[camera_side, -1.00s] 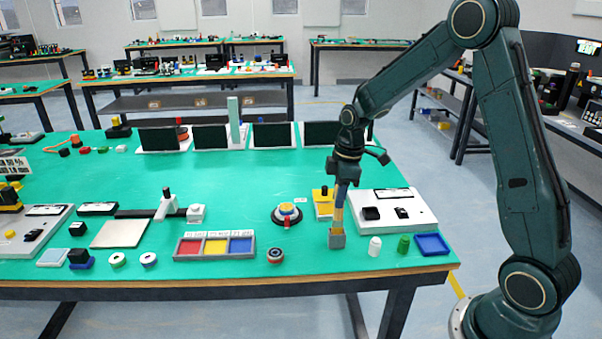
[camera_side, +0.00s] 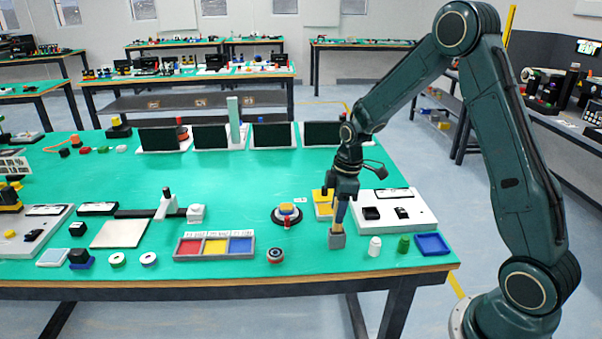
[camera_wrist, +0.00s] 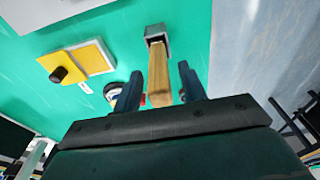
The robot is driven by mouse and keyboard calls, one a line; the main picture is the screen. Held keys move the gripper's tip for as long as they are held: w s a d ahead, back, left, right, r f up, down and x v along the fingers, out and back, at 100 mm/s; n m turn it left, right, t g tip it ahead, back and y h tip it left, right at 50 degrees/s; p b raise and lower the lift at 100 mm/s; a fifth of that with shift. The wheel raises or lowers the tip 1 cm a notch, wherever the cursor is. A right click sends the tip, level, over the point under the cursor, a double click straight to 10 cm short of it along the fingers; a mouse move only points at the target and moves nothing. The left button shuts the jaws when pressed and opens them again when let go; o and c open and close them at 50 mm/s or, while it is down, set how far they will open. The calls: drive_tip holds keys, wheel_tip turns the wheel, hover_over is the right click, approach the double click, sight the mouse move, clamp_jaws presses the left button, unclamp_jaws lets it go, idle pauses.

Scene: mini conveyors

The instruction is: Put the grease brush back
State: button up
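The grease brush shows as a wooden handle (camera_wrist: 159,78) standing in a small grey square holder (camera_side: 337,240) near the table's front edge. The holder also shows at the top of the wrist view (camera_wrist: 157,32). The brush's bristle end is hidden in the holder. My gripper (camera_wrist: 160,82) is open above the holder, with one dark finger on each side of the handle. Gaps show between the handle and both fingers in the wrist view. In the side view my gripper (camera_side: 342,205) covers the upper part of the handle.
A yellow block with a dark knob (camera_side: 323,203) is close behind the holder. A white board (camera_side: 420,216), white cap (camera_side: 375,246), green cap (camera_side: 403,243) and blue tray (camera_side: 433,243) are to the right.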

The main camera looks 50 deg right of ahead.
sight(342, 229)
wheel_tip(342, 229, up, 12)
drive_tip(key=s+d, duration=0.1)
drive_tip(key=shift+r, duration=0.15)
idle(0.7)
idle(0.5)
drive_tip(key=s+a+r+m+t, duration=0.2)
drive_tip(key=s+a+r+m, duration=0.2)
drive_tip(key=s+a+r, duration=0.6)
drive_tip(key=s+m+t, duration=0.1)
drive_tip(key=s+m, duration=0.1)
drive_tip(key=s, duration=0.4)
drive_tip(key=s+a+m+t+h, duration=0.1)
drive_tip(key=s+m, duration=0.2)
drive_tip(key=s, duration=0.4)
drive_tip(key=shift+a+f+t, duration=0.25)
drive_tip(key=shift+f+t, duration=0.05)
drive_tip(key=shift+f, duration=0.15)
